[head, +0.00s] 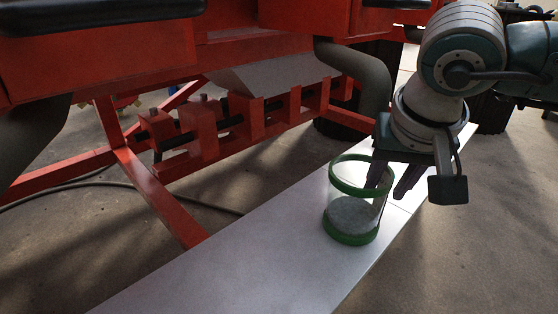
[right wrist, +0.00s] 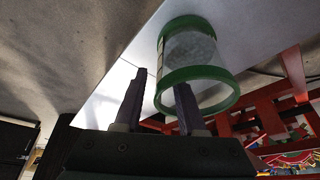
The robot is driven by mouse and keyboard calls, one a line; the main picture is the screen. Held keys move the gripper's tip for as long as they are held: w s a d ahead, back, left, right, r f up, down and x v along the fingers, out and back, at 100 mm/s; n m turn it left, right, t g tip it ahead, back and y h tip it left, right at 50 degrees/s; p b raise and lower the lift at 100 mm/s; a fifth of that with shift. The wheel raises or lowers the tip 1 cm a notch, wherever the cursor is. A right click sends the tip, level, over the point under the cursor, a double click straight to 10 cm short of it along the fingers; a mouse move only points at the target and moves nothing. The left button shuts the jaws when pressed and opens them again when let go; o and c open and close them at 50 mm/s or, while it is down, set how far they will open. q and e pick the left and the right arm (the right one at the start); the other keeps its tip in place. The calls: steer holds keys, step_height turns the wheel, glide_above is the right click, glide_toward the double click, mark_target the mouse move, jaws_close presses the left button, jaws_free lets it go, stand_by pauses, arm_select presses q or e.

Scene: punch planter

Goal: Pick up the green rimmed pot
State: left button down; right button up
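The green rimmed pot (head: 350,212) stands upright on the pale grey plank, with see-through walls, green bands at top and bottom and a grey filling low inside. My right gripper (head: 393,182) is at its right side, fingers pointing down and apart. In the right wrist view, the pot (right wrist: 190,50) lies beyond the fingers of the right gripper (right wrist: 161,80). One finger overlaps the pot's top rim and seems to be inside its opening; the other is outside the wall. The fingers are not closed on the wall. My left gripper is not in view.
The plank (head: 240,262) runs diagonally and is bare to the left of the pot. A red metal machine frame (head: 215,130) stands close behind it, with a dark curved pipe (head: 360,75) near the right arm. Concrete floor (head: 470,250) lies to the right.

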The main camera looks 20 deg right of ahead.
steer(key=shift+s+a, duration=0.2)
steer(key=c, duration=0.3)
steer(key=shift+w+d, duration=0.15)
steer(key=shift+w, duration=0.05)
jaws_close()
stand_by(0.5)
